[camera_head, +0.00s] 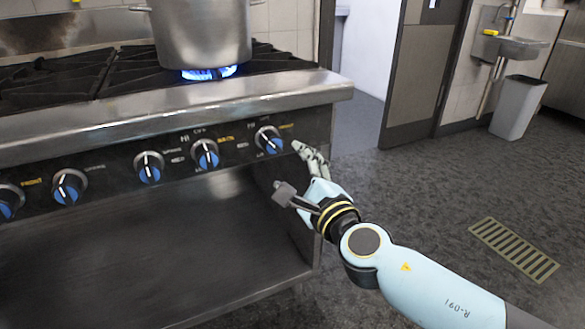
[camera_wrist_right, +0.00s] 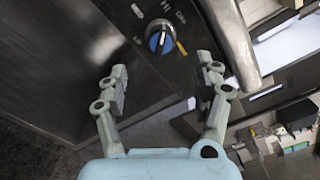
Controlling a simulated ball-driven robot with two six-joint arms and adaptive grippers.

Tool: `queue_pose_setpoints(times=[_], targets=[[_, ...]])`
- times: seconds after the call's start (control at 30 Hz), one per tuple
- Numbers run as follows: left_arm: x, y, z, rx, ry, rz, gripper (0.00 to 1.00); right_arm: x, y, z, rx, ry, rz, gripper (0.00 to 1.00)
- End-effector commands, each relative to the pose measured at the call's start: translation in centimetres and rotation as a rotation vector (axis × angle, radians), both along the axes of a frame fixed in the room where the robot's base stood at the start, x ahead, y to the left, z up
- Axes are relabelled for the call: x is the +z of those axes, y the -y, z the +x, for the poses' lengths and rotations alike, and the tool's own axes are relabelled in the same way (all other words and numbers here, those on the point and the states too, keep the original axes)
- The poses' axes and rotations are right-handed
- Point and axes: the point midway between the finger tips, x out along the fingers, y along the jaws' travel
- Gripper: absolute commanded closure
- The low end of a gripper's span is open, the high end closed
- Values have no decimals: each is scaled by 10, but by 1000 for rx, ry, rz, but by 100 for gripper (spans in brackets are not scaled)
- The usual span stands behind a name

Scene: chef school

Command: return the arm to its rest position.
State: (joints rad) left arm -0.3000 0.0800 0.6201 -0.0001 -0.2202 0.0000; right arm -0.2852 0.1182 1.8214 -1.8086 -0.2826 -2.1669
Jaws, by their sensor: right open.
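My right arm (camera_head: 430,284) reaches in from the lower right of the head view, pale blue with dark joints. My right gripper (camera_head: 290,168) is at the right end of the stove's front panel, just below and beside the rightmost knob (camera_head: 269,140). In the right wrist view the right gripper (camera_wrist_right: 163,85) is open, its two fingers wide apart with nothing between them. The blue-faced knob (camera_wrist_right: 160,40) shows ahead of the fingertips, apart from them. My left gripper is not in view.
The steel stove (camera_head: 180,118) fills the left, with several blue knobs. A large pot (camera_head: 203,30) stands over a lit blue flame (camera_head: 210,72). The floor to the right is clear, with a drain grate (camera_head: 513,249). A bin (camera_head: 517,106) and a sink (camera_head: 510,46) are farther back.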

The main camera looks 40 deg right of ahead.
Motion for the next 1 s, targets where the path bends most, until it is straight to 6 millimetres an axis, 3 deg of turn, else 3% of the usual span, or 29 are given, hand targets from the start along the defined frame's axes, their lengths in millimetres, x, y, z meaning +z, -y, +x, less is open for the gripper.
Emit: queue_pose_setpoints(times=[0.33, 0.47, 0.57, 0.7, 0.77, 0.9, 1.0], targets=[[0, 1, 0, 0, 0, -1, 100, -3, 0, -1, -1, -5, 1, 33], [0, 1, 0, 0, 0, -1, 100, -39, 3, -8, -14, -73, 41, 33], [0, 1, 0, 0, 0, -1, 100, -101, 9, -25, -53, -174, 198, 33], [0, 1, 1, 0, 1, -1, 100, -207, 16, -75, -209, -301, 637, 33], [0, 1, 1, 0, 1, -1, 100, -249, 17, -103, -314, -333, 847, 33], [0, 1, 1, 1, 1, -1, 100, -336, 16, -184, -661, -333, 1344, 33], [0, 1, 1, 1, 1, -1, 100, -386, 11, -252, -996, -237, 1681, 33]])
